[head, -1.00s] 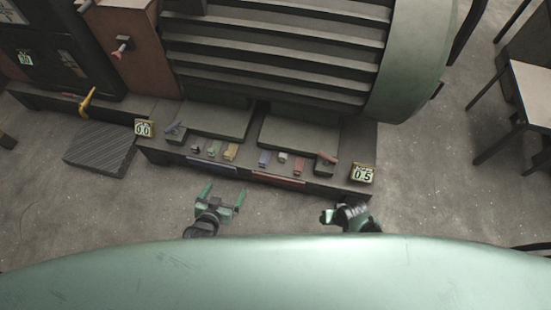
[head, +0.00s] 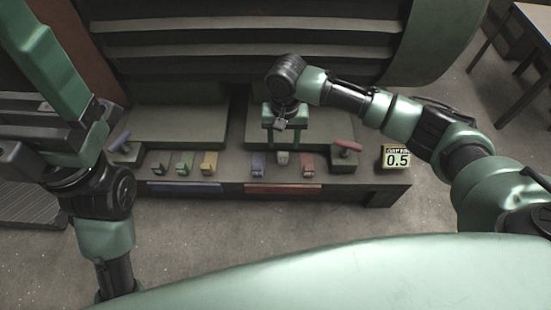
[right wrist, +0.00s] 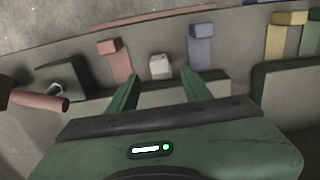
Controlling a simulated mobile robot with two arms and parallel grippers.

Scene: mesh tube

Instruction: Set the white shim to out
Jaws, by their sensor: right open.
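The white shim (head: 282,157) is a small pale block at the edge of the right-hand machine foot, between the blue shim (head: 257,170) and the red shim (head: 307,168). In the right wrist view the white shim (right wrist: 160,67) sits close to the foot with no strip showing, while its neighbours show long strips. My right gripper (head: 282,149) is open and empty above it. In the right wrist view its fingertips (right wrist: 162,76) flank the white shim with gaps on both sides. My left gripper (head: 50,100) is raised at the far left, its jaws unclear.
Black (head: 158,169), green (head: 183,169) and yellow (head: 208,163) shims lie at the left foot. A red-handled lever (head: 346,146) stands right of the red shim; a 0.5 display (head: 397,158) is beyond it. A blue-handled lever (head: 120,142) is at the left.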

